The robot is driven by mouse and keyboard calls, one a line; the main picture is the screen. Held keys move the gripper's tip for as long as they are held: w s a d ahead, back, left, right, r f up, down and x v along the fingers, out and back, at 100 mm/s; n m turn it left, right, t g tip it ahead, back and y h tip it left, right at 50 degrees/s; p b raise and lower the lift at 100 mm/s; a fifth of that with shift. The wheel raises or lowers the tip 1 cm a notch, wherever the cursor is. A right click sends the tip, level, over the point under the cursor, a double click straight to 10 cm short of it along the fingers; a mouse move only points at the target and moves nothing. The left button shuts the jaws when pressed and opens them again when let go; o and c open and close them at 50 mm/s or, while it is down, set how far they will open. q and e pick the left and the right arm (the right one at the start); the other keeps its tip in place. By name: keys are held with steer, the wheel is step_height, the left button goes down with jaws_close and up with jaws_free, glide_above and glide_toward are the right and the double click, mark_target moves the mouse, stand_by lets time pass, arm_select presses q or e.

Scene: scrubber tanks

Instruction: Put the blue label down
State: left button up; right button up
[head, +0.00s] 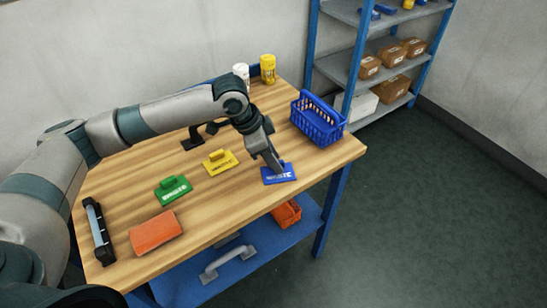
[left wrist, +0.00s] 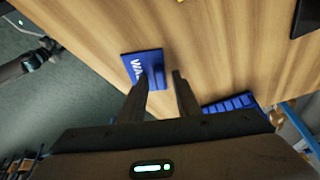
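The blue label (head: 285,176) is a flat plate with white lettering and a raised grip. It lies flat on the wooden table (head: 250,205) near the front right edge. My left gripper (head: 276,164) reaches down to it from above. In the left wrist view my left gripper (left wrist: 158,80) is open, with a gap between its fingers. The label (left wrist: 133,60) lies at the fingertips there, with its grip between them and no finger visibly closed on it. My right gripper is outside the head view; a dark part of my right arm (left wrist: 32,62) shows in the left wrist view.
A yellow label (head: 221,165) and a green label (head: 173,191) lie left of the blue one. An orange block (head: 156,232) and a black-ended tool (head: 98,232) are farther left. A blue basket (head: 318,122) stands at the right corner. White (head: 241,74) and yellow (head: 268,68) containers stand behind.

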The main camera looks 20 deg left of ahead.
arm_select(q)
steer(key=shift+r, duration=0.1)
